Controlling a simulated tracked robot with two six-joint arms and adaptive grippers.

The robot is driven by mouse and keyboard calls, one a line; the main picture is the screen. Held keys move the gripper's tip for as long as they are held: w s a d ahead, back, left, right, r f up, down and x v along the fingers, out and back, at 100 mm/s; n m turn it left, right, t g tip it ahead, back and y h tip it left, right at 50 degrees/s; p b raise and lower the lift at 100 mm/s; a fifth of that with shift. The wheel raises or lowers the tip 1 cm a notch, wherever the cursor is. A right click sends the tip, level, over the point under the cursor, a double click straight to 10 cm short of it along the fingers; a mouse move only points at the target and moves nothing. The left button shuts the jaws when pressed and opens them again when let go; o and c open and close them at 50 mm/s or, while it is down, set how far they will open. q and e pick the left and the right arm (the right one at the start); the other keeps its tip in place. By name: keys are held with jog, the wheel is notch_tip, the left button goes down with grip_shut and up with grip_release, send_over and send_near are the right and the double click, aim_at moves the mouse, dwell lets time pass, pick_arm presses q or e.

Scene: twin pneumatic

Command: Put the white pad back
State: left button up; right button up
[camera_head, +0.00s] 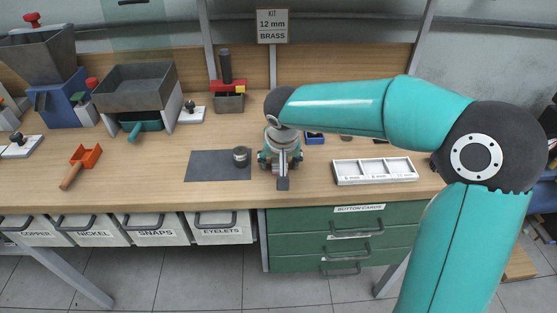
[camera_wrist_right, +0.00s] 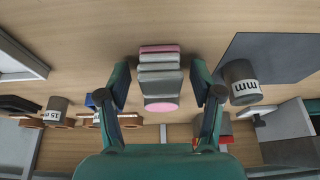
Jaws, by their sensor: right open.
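My right gripper (camera_head: 281,160) is over the bench, right of the dark mat, pointing down and open. In the wrist view its two fingers (camera_wrist_right: 160,90) stand on either side of a light grey, stepped object with pink ends (camera_wrist_right: 160,68), with a gap on each side. In the head view that object is mostly hidden by the gripper. No piece is clearly marked as the white pad. A white block with a black knob (camera_head: 191,114) stands by the hopper machine, and a similar white block (camera_head: 19,147) lies at the far left. My left gripper is out of view.
The dark mat (camera_head: 211,167) carries a metal cylinder (camera_head: 241,155), close left of the gripper. A white compartment tray (camera_head: 375,181) lies to the right. Behind are a blue container (camera_head: 314,139) and a red-topped press (camera_head: 228,87). An orange scoop (camera_head: 86,156) lies left.

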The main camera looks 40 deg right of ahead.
jog(key=v, duration=1.2)
jog(key=shift+p, duration=0.4)
jog(key=shift+f, duration=0.1)
